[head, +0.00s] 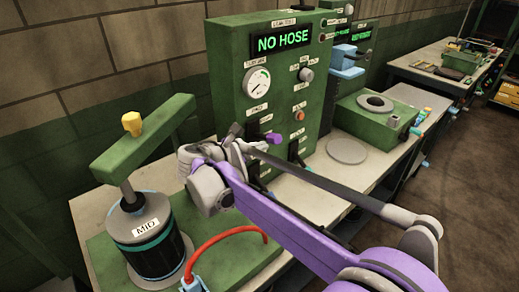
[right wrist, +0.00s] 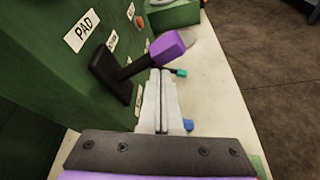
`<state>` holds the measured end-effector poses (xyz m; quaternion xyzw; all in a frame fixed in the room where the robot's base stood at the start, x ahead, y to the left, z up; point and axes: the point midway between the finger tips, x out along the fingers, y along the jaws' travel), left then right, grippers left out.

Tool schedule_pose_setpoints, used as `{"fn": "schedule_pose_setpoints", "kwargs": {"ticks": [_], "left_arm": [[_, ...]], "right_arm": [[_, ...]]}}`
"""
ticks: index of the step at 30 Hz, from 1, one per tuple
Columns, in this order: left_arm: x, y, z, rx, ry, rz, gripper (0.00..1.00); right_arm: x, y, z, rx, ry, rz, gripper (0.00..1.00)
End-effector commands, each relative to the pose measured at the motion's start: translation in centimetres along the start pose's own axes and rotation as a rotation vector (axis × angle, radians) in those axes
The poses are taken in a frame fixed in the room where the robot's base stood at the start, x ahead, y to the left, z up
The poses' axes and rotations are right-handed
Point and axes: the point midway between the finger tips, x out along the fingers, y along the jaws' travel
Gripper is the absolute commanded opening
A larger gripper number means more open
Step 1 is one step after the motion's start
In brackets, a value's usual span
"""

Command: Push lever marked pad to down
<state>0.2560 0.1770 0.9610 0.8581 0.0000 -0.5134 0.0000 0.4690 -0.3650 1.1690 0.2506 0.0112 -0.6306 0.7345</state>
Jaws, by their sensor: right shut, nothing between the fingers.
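The lever with a purple knob (right wrist: 168,46) and black base (right wrist: 108,70) is on the green panel, beside a white PAD label (right wrist: 82,30) in the right wrist view. A purple-knobbed lever also shows in the head view (head: 273,139) on the front of the green cabinet (head: 228,88), where its label is too small to read. The lever sticks out from the panel. My right gripper (right wrist: 160,88) is shut and empty. Its fingertips are close beside the lever, below the knob in the wrist view; contact cannot be told. My left gripper is not in view.
The cabinet has a NO HOSE display (head: 284,42), a dial (head: 257,82) and a second lever (head: 297,155). A clamp stand with a cylinder marked MID (head: 147,229) and a red hose (head: 225,236) stand left. A green box (head: 375,121) is at right on the bench.

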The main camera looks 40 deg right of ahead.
Motion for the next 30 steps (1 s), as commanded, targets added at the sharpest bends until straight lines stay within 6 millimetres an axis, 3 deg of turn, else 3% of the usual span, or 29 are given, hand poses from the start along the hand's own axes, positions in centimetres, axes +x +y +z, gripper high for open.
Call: {"fn": "schedule_pose_setpoints", "kwargs": {"ticks": [30], "left_arm": [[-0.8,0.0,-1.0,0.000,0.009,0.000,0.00]], "right_arm": [[-0.6,0.6,1.6,0.003,-0.005,0.002,0.00]]}}
